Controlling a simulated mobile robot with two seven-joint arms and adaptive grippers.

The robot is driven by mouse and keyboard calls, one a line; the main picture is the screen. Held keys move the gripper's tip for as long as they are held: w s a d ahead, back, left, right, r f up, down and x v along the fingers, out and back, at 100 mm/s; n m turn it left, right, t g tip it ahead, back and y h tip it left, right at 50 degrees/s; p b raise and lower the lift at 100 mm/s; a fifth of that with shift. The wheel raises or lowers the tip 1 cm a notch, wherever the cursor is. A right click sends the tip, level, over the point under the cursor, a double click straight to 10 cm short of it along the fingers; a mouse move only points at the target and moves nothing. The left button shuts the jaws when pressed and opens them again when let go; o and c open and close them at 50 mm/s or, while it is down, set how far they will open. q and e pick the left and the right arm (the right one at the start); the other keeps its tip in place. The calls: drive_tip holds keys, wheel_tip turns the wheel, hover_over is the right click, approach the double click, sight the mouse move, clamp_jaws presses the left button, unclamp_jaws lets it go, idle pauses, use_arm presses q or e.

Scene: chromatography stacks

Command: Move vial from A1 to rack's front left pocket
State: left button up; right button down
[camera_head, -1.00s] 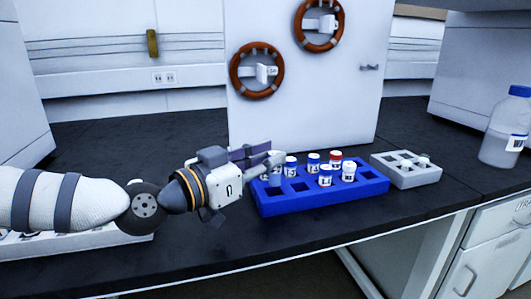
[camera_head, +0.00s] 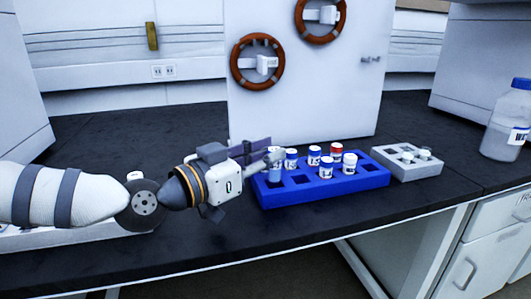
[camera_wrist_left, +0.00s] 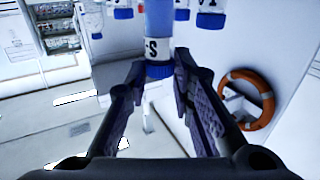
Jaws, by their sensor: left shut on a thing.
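My left gripper (camera_head: 277,158) comes in from the left and is shut on a vial (camera_head: 275,172) at the left end of the blue rack (camera_head: 335,190). In the left wrist view the held vial (camera_wrist_left: 158,48) has a blue cap and a white label and sits between the fingers (camera_wrist_left: 160,75). Its body looks pale blue and clear in the head view. I cannot tell whether its lower end is inside a pocket or just above it. My right gripper is not in view.
A grey rack (camera_head: 425,172) with white-topped items stands right of the blue rack. A large blue-capped bottle (camera_head: 503,125) stands far right. A white panel with orange rings (camera_head: 257,65) rises behind. The dark bench (camera_head: 290,235) is clear in front.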

sight(273, 173)
use_arm(q)
drive_tip(key=shift+f+b, duration=0.7)
drive_tip(key=shift+f, duration=0.5)
drive_tip(key=shift+f, duration=0.1)
drive_tip(key=shift+s+f+b, duration=0.35)
drive_tip(key=shift+f, duration=0.45)
drive_tip(key=o, duration=1.4)
drive_tip(key=shift+d, duration=0.1)
drive_tip(key=shift+w+d+r+p, duration=0.1)
drive_tip(key=shift+r+p, duration=0.35)
drive_tip(key=shift+r, duration=0.15)
drive_tip(key=shift+w+d+r+p, duration=0.1)
drive_tip(key=shift+r+p, duration=0.35)
drive_tip(key=shift+r, duration=0.1)
drive_tip(key=r+p, duration=0.2)
drive_tip(key=r, duration=0.1)
drive_tip(key=r+p, duration=0.1)
drive_tip(key=r, duration=0.1)
drive_tip(key=shift+w+a+r, duration=0.1)
drive_tip(key=shift+w+a, duration=0.05)
drive_tip(key=shift+a, duration=0.1)
